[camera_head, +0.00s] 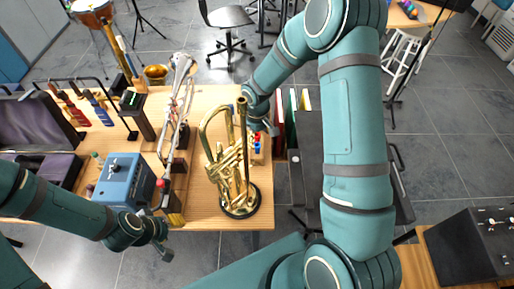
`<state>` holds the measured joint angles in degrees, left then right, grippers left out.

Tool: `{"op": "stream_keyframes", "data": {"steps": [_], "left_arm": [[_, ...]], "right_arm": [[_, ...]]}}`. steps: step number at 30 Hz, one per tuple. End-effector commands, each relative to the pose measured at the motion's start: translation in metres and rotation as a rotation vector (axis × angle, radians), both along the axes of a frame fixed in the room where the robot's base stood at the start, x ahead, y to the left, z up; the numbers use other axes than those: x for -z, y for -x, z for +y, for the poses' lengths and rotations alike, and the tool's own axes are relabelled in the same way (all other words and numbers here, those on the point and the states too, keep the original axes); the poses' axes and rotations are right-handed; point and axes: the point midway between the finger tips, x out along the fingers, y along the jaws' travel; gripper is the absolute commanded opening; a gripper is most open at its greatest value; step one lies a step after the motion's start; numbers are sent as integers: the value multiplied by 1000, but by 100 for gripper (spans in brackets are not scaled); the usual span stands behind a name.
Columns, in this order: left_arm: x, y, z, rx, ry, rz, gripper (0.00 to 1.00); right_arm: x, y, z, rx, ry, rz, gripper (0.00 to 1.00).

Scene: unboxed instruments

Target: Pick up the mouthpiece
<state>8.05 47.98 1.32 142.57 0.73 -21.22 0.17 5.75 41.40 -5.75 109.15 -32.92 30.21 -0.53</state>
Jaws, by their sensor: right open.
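I cannot make out the mouthpiece for certain; it may be too small or hidden behind my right gripper or the brass horn. The gold brass horn (228,165) stands on the wooden table (204,208), its round bell end down near the front right. My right gripper (264,129) is open at the table's right edge, just beside the horn's upper right side, and its fingers are partly hidden. My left gripper (164,246) is low at the table's front edge, near the blue box (125,181); its finger gap is too small to read.
A silver trumpet (177,105) stands left of the horn. Small red and blue items (256,141) sit beside the horn. An open dark case (38,125) and upright coloured handles (75,108) fill the left side. Coloured binders (293,105) stand right of the table.

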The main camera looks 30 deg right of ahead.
Motion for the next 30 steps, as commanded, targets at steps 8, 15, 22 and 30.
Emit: {"op": "stream_keyframes", "data": {"steps": [8,15,22,30], "left_arm": [[2,0,0,1,0,-1,48],[2,-1,0,1,0,-1,48],[2,-1,0,1,-1,-3,48],[2,-1,0,1,-1,-2,48]], "right_arm": [[33,0,-1,1,1,0,62],[57,-2,-3,2,1,3,62],[84,-3,-3,0,1,1,62],[86,-4,-3,1,2,-1,62]]}}
